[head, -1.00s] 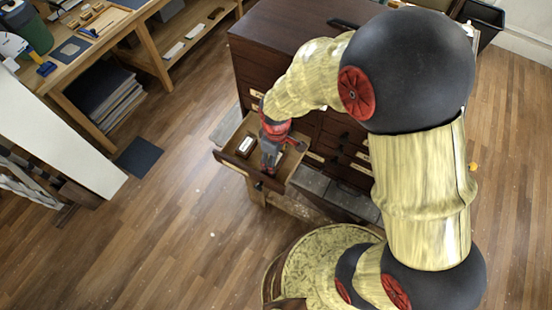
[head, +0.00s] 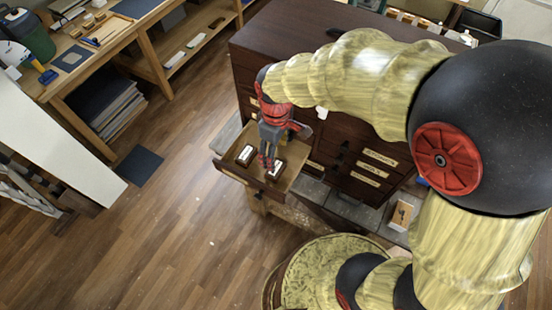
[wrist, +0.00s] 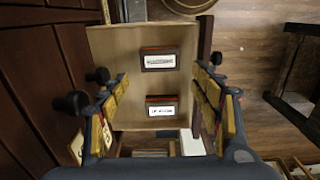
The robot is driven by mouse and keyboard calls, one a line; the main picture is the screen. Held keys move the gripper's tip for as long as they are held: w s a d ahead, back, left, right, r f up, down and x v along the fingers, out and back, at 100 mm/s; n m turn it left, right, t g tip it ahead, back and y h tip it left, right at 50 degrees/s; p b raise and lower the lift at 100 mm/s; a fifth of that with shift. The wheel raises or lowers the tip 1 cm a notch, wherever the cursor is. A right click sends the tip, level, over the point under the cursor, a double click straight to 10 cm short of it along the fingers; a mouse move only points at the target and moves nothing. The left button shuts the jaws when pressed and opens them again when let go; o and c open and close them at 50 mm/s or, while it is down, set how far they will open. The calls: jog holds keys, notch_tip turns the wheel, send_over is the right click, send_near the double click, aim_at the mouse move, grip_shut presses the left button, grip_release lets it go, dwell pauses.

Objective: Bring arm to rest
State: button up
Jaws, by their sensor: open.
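My gripper (head: 267,162) is open and points down over the pulled-out drawer (head: 232,169) of the dark wooden cabinet. In the wrist view its fingers (wrist: 162,88) stand wide apart, with nothing between their tips that I can see held. Two small dark blocks with white labels lie in the drawer. The left block (head: 246,154) is clear of the gripper in the head view. The right block (head: 277,169) is just beside the fingertips there. The wrist view shows one block near the middle (wrist: 159,60) and the other lower (wrist: 161,107). The gap between fingertips and drawer floor is hard to judge.
The cabinet (head: 290,30) stands right behind the drawer, with several labelled drawers on its front. A round patterned seat (head: 318,268) is in front. A small box (head: 402,215) sits on the ledge at right. A workbench (head: 125,35) is at upper left; open floor (head: 175,225) lies left.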

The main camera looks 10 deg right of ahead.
jog(key=shift+r, duration=0.75)
jog(key=s+d+m+t+b, duration=0.5)
jog(key=s+d+m+b, duration=0.5)
jog(key=b, duration=0.8)
jog(key=shift+s+d+f+t+b, duration=0.3)
jog(key=shift+s+d+f+b, duration=0.15)
jog(key=shift+s+d, duration=0.6)
jog(key=shift+c, duration=0.2)
